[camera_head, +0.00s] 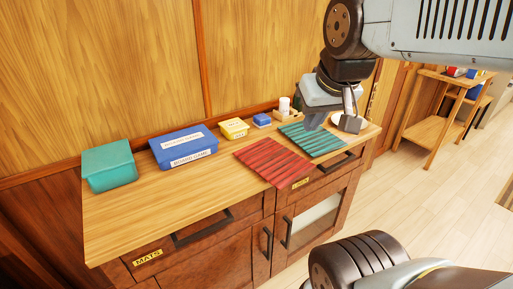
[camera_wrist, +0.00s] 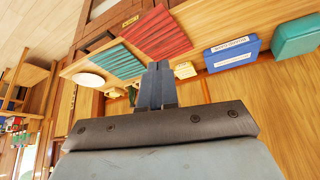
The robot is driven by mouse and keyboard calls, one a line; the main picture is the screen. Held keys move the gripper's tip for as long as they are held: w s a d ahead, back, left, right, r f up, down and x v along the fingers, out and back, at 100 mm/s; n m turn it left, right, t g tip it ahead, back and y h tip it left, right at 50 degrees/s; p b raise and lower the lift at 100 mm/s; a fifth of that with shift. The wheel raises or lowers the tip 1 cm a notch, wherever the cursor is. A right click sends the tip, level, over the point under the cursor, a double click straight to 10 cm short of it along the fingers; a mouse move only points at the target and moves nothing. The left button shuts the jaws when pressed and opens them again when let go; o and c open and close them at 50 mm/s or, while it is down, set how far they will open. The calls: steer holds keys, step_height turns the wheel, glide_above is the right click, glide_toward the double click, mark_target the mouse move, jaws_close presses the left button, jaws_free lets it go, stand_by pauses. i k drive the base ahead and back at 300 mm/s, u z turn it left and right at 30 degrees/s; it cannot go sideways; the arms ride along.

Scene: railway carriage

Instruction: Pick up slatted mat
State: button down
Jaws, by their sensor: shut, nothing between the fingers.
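Two slatted mats lie flat side by side on the wooden cabinet top. The red slatted mat (camera_head: 272,160) lies nearer the middle, its front edge reaching over the cabinet's front edge. The teal slatted mat (camera_head: 312,138) lies to its right, near the right end. In the wrist view I see the red mat (camera_wrist: 158,33) and the teal mat (camera_wrist: 119,61) beyond my fingers. My gripper (camera_head: 330,122) is shut and empty, above the right end of the cabinet and apart from both mats as far as I can tell. Its closed fingers (camera_wrist: 157,80) show in the wrist view.
On the cabinet top (camera_head: 185,212) stand a teal box (camera_head: 109,166), a blue board game box (camera_head: 184,147), a yellow box (camera_head: 234,128) and a small blue box (camera_head: 262,120). A white plate (camera_wrist: 89,80) lies at the right end. A wooden shelf (camera_head: 437,120) stands across the floor.

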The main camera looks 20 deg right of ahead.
mark_target(280, 166)
steer(key=z, duration=1.2)
steer(key=i, duration=0.1)
steer(key=u, duration=3)
steer(key=k, duration=1.1)
steer(key=z, duration=0.15)
